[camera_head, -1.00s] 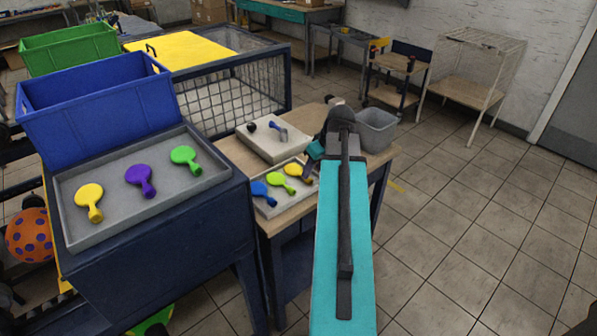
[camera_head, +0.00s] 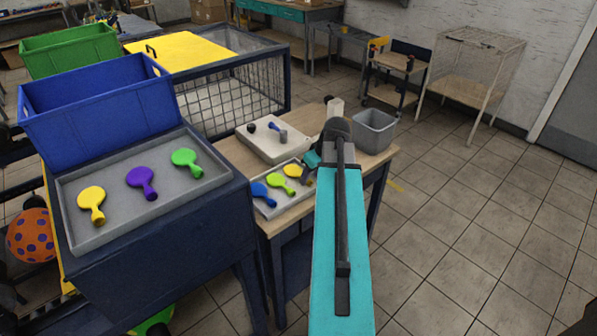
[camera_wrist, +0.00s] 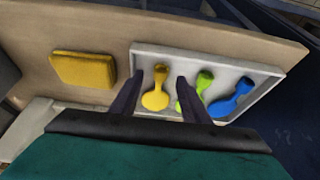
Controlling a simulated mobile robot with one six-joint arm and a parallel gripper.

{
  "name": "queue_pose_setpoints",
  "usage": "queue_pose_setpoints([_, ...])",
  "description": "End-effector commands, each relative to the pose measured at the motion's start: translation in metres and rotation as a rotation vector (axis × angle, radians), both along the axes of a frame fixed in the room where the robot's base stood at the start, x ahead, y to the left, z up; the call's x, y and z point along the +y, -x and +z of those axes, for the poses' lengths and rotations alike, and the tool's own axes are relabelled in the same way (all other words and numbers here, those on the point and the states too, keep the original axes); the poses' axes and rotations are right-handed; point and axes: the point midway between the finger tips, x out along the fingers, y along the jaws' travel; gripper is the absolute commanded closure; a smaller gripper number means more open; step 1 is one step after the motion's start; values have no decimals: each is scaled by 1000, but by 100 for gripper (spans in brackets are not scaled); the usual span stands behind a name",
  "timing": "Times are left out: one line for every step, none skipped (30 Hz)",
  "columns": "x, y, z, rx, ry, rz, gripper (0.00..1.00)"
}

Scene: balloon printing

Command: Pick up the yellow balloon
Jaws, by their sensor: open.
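A yellow balloon (camera_head: 292,170) lies in the small grey tray (camera_wrist: 273,75) on the wooden table, beside a green balloon (camera_head: 274,180) and a blue balloon (camera_head: 260,191). In the wrist view the yellow balloon (camera_wrist: 155,100) shows between the two dark fingers of my gripper (camera_wrist: 160,77), its neck pointing up the picture. My gripper is open and holds nothing. The right finger lies over part of the green balloon (camera_wrist: 202,82) in that picture; I cannot tell if they touch. In the head view my gripper's fingers are partly hidden by my arm.
Another yellow balloon (camera_head: 91,201) lies in the large grey tray (camera_head: 75,232) at left, with purple (camera_head: 141,181) and green ones (camera_head: 186,161). A yellow block (camera_wrist: 83,70) lies beside the small tray. A grey bin (camera_head: 373,132) stands at the table's back right.

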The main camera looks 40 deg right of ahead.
Motion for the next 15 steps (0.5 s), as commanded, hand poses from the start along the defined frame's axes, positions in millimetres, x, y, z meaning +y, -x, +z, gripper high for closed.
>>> queue_pose_setpoints([0, -2, -4, 1, -2, 1, 58])
queue_pose_setpoints([0, -3, -6, 1, -2, 1, 58])
queue_pose_setpoints([0, -5, -9, 1, -2, 1, 58])
queue_pose_setpoints([0, -5, -11, 1, -2, 2, 58])
queue_pose_setpoints([0, -6, -13, 1, -1, 1, 58])
queue_pose_setpoints([0, -7, -15, 1, -1, 1, 58])
queue_pose_setpoints([0, -7, -16, 0, -1, 1, 58])
queue_pose_setpoints([0, -8, -17, 0, -1, 1, 58])
queue_pose_setpoints([0, -8, -18, 0, -1, 1, 58])
queue_pose_setpoints([0, -8, -19, 0, -1, 1, 58])
queue_pose_setpoints([0, -8, -19, 0, -1, 1, 58])
queue_pose_setpoints([0, -8, -19, 0, 0, 2, 58])
queue_pose_setpoints([0, -9, -19, 0, 1, 2, 58])
queue_pose_setpoints([0, -9, -19, 0, 1, 2, 58])
queue_pose_setpoints([0, -8, -19, 0, 1, 2, 58])
